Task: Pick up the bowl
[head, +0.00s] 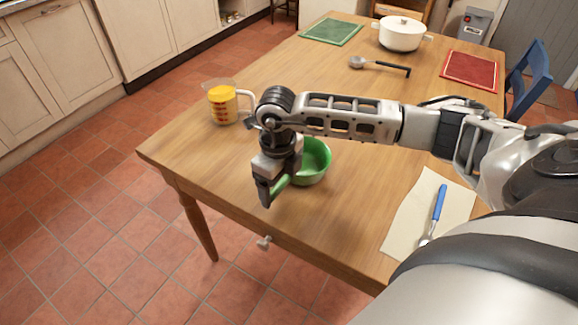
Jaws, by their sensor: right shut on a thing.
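A green bowl (316,163) is at the near left part of the wooden table (343,208). My right arm reaches in from the right and covers part of the bowl. My right gripper (268,195) points down at the bowl's left side and is shut on its rim. A strip of green shows at the fingers. I cannot tell whether the bowl touches the table or is lifted. My left gripper is not in view.
A measuring cup with yellow contents (222,105) stands left of my gripper. A ladle (378,66), a white pot (400,35), a green mat (331,32) and a red mat (469,70) lie farther back. A blue-handled utensil (439,203) rests on a pale cloth (407,213) at right.

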